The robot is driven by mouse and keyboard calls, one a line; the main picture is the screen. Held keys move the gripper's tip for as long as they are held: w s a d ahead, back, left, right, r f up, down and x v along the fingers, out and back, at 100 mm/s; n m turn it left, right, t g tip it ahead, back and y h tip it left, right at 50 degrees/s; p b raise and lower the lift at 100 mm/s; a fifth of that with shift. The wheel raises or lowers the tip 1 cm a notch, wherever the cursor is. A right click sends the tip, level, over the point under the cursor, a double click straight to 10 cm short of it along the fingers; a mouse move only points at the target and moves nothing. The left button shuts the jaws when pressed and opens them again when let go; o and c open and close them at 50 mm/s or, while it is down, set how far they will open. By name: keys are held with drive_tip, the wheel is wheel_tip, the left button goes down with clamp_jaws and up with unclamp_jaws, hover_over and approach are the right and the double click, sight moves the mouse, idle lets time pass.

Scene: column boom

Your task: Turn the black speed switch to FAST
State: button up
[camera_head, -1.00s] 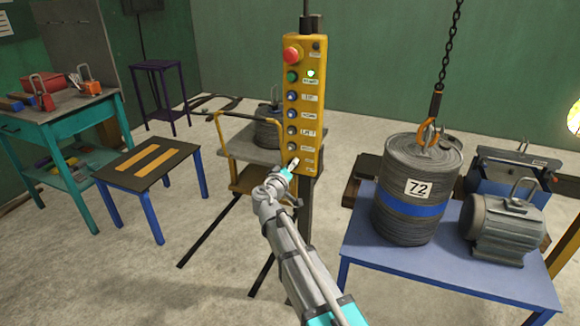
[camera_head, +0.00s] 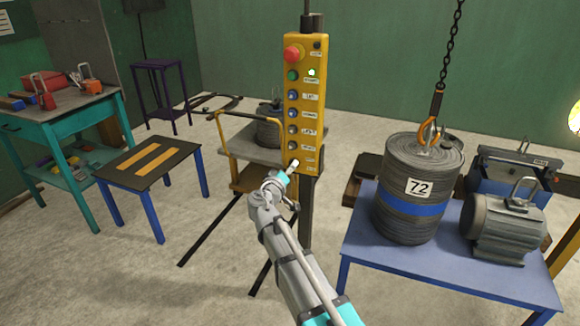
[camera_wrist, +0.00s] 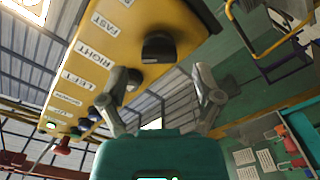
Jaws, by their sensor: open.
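A yellow control box (camera_head: 304,105) hangs upright in the middle of the head view, with a red mushroom button on top and a column of buttons below. The black speed switch (camera_wrist: 158,47) is a knob on the box face in the wrist view, near the FAST label (camera_wrist: 103,22). In the head view my gripper hides the switch. My gripper (camera_head: 295,164) is at the lower part of the box. In the wrist view my gripper (camera_wrist: 165,82) has its two fingers spread apart and empty, with the knob beyond and between their tips, apparently untouched.
A drum marked 72 (camera_head: 408,205) stands on a blue table (camera_head: 365,245) at right, under a hook and chain (camera_head: 440,85). A grey motor (camera_head: 503,225) stands beside it. A small black-topped table (camera_head: 120,178) and a teal bench (camera_head: 60,125) are at left.

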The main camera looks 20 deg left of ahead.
drive_tip(key=s, duration=0.9)
drive_tip(key=shift+s+a, duration=0.15)
drive_tip(key=shift+a, duration=0.2)
drive_tip(key=w+d+f+m+g+h, duration=0.1)
drive_tip(key=d+f+m+g+h, duration=0.3)
drive_tip(key=d, duration=0.9)
drive_tip(key=w+d+f+m+g+h, duration=0.15)
drive_tip(key=d+f+g, duration=0.4)
drive_tip(key=d, duration=0.75)
drive_tip(key=s+d+f+m+g+y, duration=0.1)
drive_tip(key=s+d+f+g+y, duration=0.3)
drive_tip(key=s+d, duration=0.35)
drive_tip(key=s+d+f+m+g+y, duration=0.25)
drive_tip(key=s+d+f+g, duration=0.3)
drive_tip(key=d, duration=0.35)
wheel_tip(320, 180, up, 21)
drive_tip(key=t+p, duration=0.1)
drive_tip(key=p, duration=1.9)
drive_tip(key=shift+s+d+f+n, duration=0.2)
drive_tip(key=shift+s+n, duration=0.1)
drive_tip(key=shift+n, duration=0.1)
